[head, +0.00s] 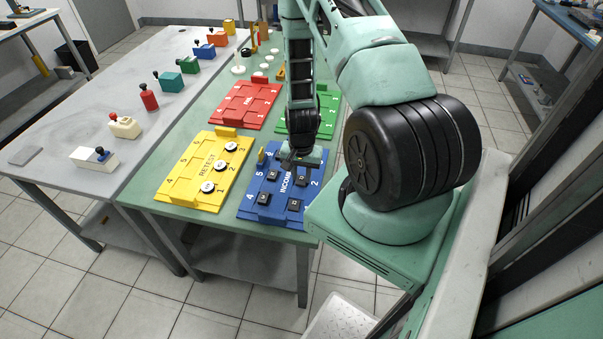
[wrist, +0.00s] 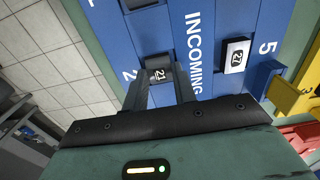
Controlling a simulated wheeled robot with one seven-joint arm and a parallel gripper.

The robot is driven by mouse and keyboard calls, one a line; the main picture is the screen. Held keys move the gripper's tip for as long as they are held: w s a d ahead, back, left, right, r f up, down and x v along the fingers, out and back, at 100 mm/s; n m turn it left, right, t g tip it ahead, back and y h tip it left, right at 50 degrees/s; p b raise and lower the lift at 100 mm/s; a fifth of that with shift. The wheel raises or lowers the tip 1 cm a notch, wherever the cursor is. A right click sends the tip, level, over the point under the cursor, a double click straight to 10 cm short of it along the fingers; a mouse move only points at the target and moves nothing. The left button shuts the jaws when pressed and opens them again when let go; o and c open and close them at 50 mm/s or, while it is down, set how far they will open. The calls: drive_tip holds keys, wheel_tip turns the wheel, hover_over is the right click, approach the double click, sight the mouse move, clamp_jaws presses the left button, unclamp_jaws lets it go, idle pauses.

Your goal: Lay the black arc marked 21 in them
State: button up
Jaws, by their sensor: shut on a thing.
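My gripper (wrist: 158,84) is shut on a small black piece (wrist: 157,74) with a white label reading 21, between its fingertips in the wrist view. Blue board around it shows near slot 2; I cannot tell whether the piece touches the board. In the head view my gripper (head: 296,160) is low over the far part of the blue INCOMING board (head: 250,209), and the held piece is hidden. Another black piece (wrist: 236,55) with a label like 27 sits at slot 5 in the wrist view. Other black pieces (head: 264,199) sit on the blue board.
A yellow RETEST board (head: 178,189) carries several white round pieces. A red board (head: 240,106) and a green board (head: 326,112) lie behind on the green table (head: 150,186). Coloured handled blocks line the grey table (head: 60,112) at left. My arm hides part of the boards.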

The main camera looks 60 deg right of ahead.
drive_tip(key=shift+f, duration=0.2)
idle(0.7)
drive_tip(key=o, duration=1)
drive_tip(key=shift+c, duration=0.5)
drive_tip(key=c, duration=0.4)
drive_tip(key=shift+r, duration=0.15)
drive_tip(key=shift+r+p, duration=1.55)
drive_tip(key=shift+r, duration=0.65)
